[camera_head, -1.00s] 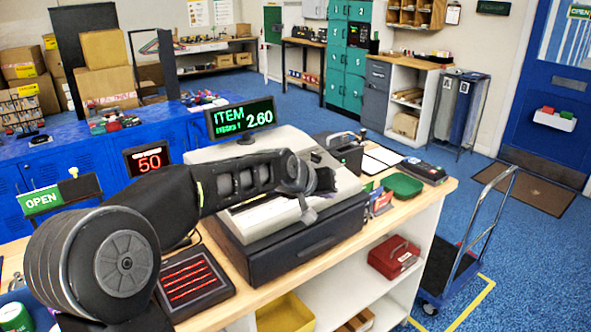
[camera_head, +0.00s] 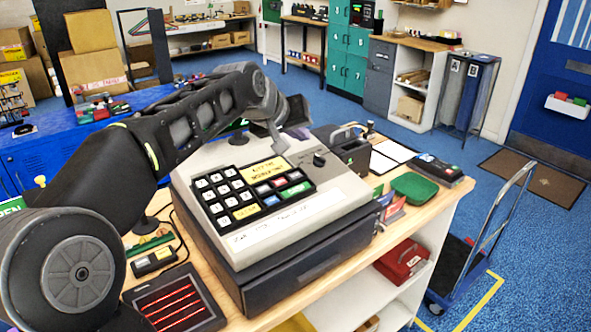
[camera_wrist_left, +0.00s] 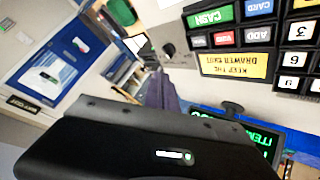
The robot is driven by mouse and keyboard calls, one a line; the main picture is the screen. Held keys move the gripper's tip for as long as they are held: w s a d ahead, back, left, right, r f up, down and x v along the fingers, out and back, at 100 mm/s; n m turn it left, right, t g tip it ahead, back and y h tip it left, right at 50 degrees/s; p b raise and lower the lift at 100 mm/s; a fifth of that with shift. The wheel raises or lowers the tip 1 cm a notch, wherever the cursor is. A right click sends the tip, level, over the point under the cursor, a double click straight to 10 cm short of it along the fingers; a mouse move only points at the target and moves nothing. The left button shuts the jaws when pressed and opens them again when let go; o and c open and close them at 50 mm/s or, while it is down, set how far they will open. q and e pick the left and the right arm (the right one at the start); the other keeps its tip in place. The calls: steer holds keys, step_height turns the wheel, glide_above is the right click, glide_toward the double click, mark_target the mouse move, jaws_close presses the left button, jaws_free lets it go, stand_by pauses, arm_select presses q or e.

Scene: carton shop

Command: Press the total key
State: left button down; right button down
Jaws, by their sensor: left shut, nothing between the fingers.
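The cash register (camera_head: 290,222) stands on the wooden counter, its sloped keypad (camera_head: 240,190) uncovered. The keypad has white number keys, a wide yellow key (camera_head: 246,211) at the front and coloured keys at the right, including a green one (camera_head: 295,190). I cannot read a total label. My left gripper (camera_head: 276,137) is shut and empty, above the back of the register, behind the keypad and apart from the keys. My right gripper is not in view.
A yellow drawer notice (camera_head: 264,168) and a dial (camera_head: 319,159) sit behind the keys. A green tray (camera_head: 414,187) and a dark box (camera_head: 350,155) stand to the right. A red-lined pad (camera_head: 174,301) lies front left. A hand truck (camera_head: 470,250) stands on the floor.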

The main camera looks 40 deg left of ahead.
mark_target(295, 177)
arm_select(q)
steer(key=f+b, duration=0.2)
steer(key=f, duration=0.1)
steer(key=a+f+b, duration=0.1)
steer(key=f+b, duration=0.3)
steer(key=f, duration=0.1)
steer(key=shift+w+a+f+b, duration=0.25)
steer(key=shift+a+f+b, duration=0.05)
steer(key=shift+a+b, duration=0.05)
stand_by(2.1)
steer(key=shift+a+f+b, duration=0.1)
steer(key=shift+f+b, duration=0.25)
steer(key=shift+f, duration=0.05)
